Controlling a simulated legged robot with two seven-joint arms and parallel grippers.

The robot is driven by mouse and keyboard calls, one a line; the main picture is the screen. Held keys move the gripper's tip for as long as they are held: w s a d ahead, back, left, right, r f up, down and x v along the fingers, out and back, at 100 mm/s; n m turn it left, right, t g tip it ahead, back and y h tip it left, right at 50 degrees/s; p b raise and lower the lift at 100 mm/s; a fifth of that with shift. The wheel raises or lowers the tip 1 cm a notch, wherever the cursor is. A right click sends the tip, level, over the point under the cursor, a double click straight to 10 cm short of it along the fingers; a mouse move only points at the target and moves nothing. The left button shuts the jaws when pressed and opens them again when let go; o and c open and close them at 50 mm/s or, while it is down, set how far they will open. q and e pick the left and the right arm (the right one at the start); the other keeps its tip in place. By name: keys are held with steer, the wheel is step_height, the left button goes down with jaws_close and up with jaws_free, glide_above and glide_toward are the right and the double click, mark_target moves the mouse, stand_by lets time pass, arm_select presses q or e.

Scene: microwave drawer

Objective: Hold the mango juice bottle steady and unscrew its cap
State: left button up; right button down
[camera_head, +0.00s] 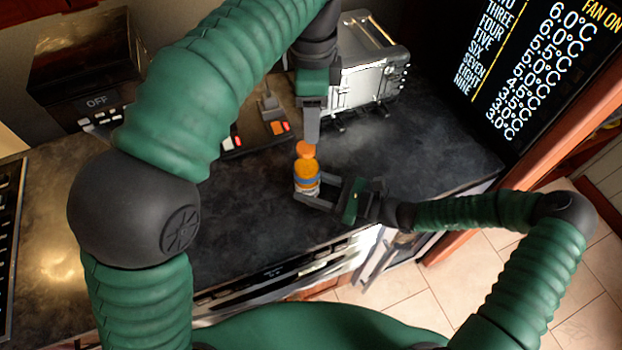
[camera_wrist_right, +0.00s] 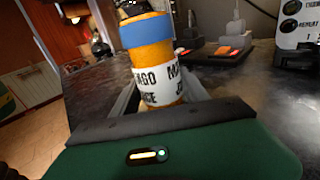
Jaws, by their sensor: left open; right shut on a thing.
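The mango juice bottle (camera_head: 307,183) stands upright on the dark counter, orange with a blue band and a white label. It also shows in the right wrist view (camera_wrist_right: 155,60), where its lettered label faces the camera and its top is cut off. The orange cap (camera_head: 305,150) is at its top. My right gripper (camera_head: 318,193) is shut on the bottle's body from the right. My left gripper (camera_head: 311,140) points down just above the cap and is open. Its fingers overlap in this view, and I cannot tell whether they touch the cap.
A silver appliance (camera_head: 367,75) stands behind the bottle. A device with orange-red switches (camera_head: 256,138) lies behind and left. A dark box marked OFF (camera_head: 90,75) is at the back left. The counter (camera_head: 430,140) is clear to the right; its front edge is near.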

mark_target(305, 146)
arm_select(q)
steer(key=shift+d, duration=0.2)
steer(key=m, duration=0.6)
steer(key=shift+w+a+m, duration=0.15)
steer(key=shift+a+m, duration=0.15)
steer(key=shift+a, duration=0.05)
steer(key=m, duration=0.2)
steer(key=shift+a+m, duration=0.35)
steer(key=shift+m, duration=0.05)
steer(key=m, duration=0.5)
steer(key=shift+w+a, duration=0.1)
steer(key=shift+a, duration=0.3)
steer(key=m, duration=0.3)
steer(key=shift+d+f+m, duration=0.15)
steer(key=shift+m, duration=0.15)
step_height(305, 146, down, 8)
steer(key=shift+r, duration=0.15)
